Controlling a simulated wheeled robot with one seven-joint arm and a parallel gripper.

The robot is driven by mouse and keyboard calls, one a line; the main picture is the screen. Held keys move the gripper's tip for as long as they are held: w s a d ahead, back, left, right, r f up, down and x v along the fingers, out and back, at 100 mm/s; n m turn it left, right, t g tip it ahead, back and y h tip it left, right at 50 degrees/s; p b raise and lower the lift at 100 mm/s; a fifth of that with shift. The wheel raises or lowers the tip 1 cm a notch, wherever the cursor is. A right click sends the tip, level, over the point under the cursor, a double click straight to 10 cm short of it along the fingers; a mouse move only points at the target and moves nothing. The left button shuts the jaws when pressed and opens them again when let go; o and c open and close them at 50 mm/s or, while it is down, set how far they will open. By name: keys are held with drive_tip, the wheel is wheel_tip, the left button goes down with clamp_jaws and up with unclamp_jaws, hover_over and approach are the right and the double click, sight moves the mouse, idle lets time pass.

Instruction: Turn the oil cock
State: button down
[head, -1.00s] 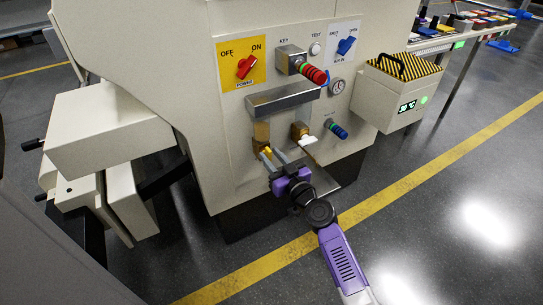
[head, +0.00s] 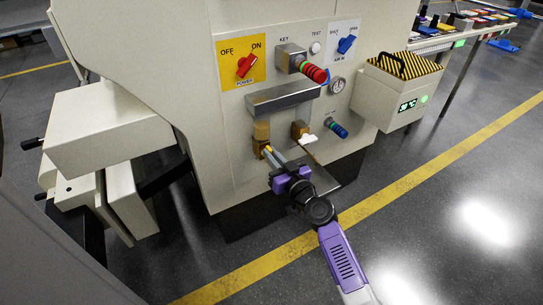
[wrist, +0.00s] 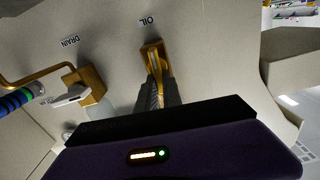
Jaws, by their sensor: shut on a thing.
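The oil cock (head: 260,146) is a brass-coloured valve with a yellow handle (head: 268,150), low on the front of the cream machine. In the wrist view the oil cock (wrist: 152,48) sits just below the "OIL" label. My gripper (head: 271,153) reaches up to it from below right and is shut on the yellow handle. In the wrist view the two grey fingers of my gripper (wrist: 158,86) stand on either side of the handle, and they hide part of it.
To the right is the drain cock (head: 299,130) with a white lever (head: 308,139), close to my fingers. A metal ledge (head: 284,98) juts out above. Open floor lies to the right.

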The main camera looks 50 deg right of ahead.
drive_tip(key=shift+s+d+f+m+b, duration=0.1)
drive_tip(key=shift+d+f+m+b, duration=0.2)
drive_tip(key=shift+m, duration=2.55)
drive_tip(key=shift+s+d+f+m+b, duration=0.1)
drive_tip(key=shift+d+f+m+b, duration=0.15)
drive_tip(key=shift+m, duration=2.65)
drive_tip(key=shift+s+d+f+m+b, duration=0.1)
drive_tip(key=shift+d+f+m+b, duration=0.2)
drive_tip(key=shift+m, duration=2.55)
drive_tip(key=shift+a, duration=0.1)
drive_tip(key=c, duration=1.5)
unclamp_jaws()
drive_tip(key=v, duration=0.7)
drive_tip(key=shift+s, duration=0.35)
